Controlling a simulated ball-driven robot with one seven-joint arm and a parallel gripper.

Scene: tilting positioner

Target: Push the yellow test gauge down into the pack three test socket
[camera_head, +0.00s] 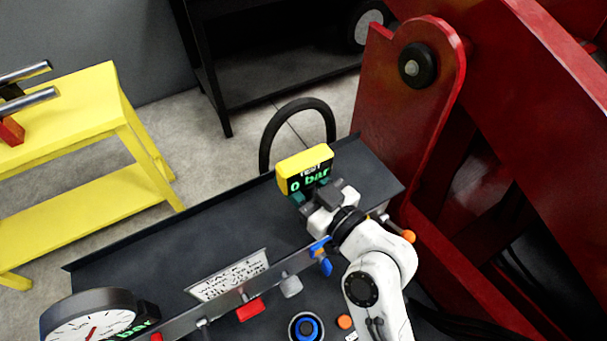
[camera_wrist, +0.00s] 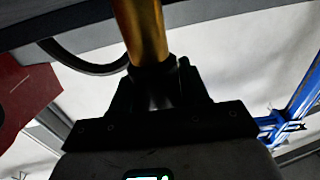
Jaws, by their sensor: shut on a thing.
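The yellow test gauge (camera_head: 305,164) is up above the dark tray in the head view, its display reading 0 bar. My gripper (camera_head: 314,196) is shut on it from just below and to the right. In the wrist view a gold-yellow cylindrical part (camera_wrist: 146,35) stands between the dark fingers of my gripper (camera_wrist: 155,85). The gauge's lower end is hidden behind my gripper, and I cannot tell whether it touches anything. I cannot make out the pack three test socket in either view.
A dark tray (camera_head: 150,248) runs below, with a small PACK sign (camera_head: 229,277), a row of coloured valve handles (camera_head: 250,309) and a round dial gauge (camera_head: 88,322). A red steel frame (camera_head: 405,120) rises close on the right. A yellow stand (camera_head: 75,145) is at left.

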